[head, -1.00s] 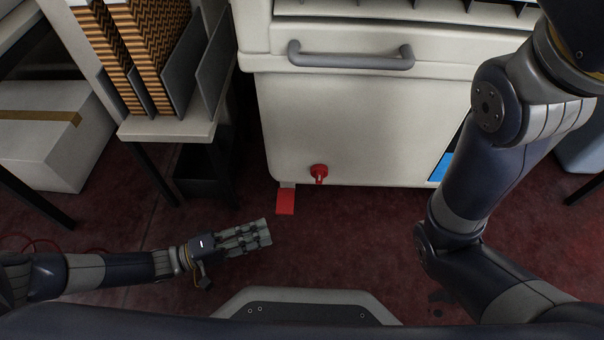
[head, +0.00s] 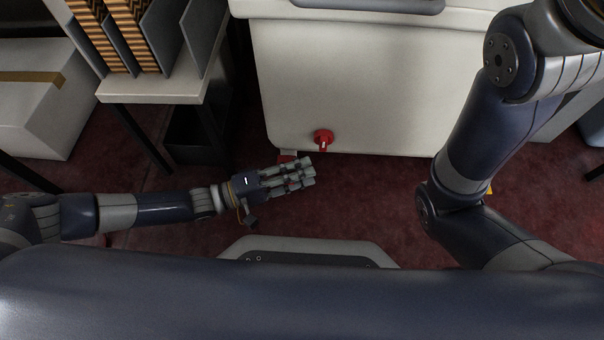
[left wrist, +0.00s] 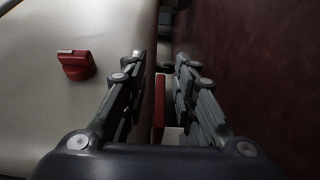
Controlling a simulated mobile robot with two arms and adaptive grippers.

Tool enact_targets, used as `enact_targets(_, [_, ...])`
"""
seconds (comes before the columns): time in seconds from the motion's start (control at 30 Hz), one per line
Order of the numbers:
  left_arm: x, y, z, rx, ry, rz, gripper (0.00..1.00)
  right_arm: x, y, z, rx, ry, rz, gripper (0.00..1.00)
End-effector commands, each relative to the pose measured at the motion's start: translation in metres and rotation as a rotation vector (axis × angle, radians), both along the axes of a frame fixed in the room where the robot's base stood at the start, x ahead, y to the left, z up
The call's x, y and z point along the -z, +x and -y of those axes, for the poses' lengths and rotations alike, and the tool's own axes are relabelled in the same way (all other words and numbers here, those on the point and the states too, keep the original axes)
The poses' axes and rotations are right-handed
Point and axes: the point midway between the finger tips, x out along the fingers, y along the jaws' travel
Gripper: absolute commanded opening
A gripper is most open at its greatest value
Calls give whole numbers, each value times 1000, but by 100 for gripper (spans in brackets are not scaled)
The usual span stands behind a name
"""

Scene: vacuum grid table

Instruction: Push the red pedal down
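The red pedal (head: 286,158) sits low at the front of the white cabinet, near the floor. In the head view my left gripper (head: 308,170) is over and in front of it and hides most of it. In the left wrist view the red pedal (left wrist: 159,108) shows as a narrow strip in the gap between the fingers (left wrist: 160,68), nearer the left one. The fingers are apart with nothing held. I cannot tell whether the gripper touches the pedal. My right arm is at the right of the head view; its gripper is out of view.
A red knob (head: 324,138) sticks out of the white cabinet (head: 350,90) just above and right of the pedal. A shelf table (head: 160,88) with dividers stands at the left, with a white box (head: 40,105) beyond it. Dark red floor (head: 370,200) is open to the right.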

Motion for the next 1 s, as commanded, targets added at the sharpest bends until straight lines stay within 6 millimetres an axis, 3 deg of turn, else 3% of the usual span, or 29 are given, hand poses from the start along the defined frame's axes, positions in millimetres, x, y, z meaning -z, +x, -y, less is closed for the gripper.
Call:
enact_targets(0.33, [-1,2,5,0,0,1,26,2,0,0,0,-1,0,57])
enact_targets(0.47, [-1,2,5,0,0,0,0,2,0,0,0,-1,1,57])
enact_targets(0.87, [0,2,5,0,1,8,0,2,0,0,0,-1,0,57])
enact_targets(1.0, [6,2,5,-1,1,100,0,2,0,0,0,-1,0,57])
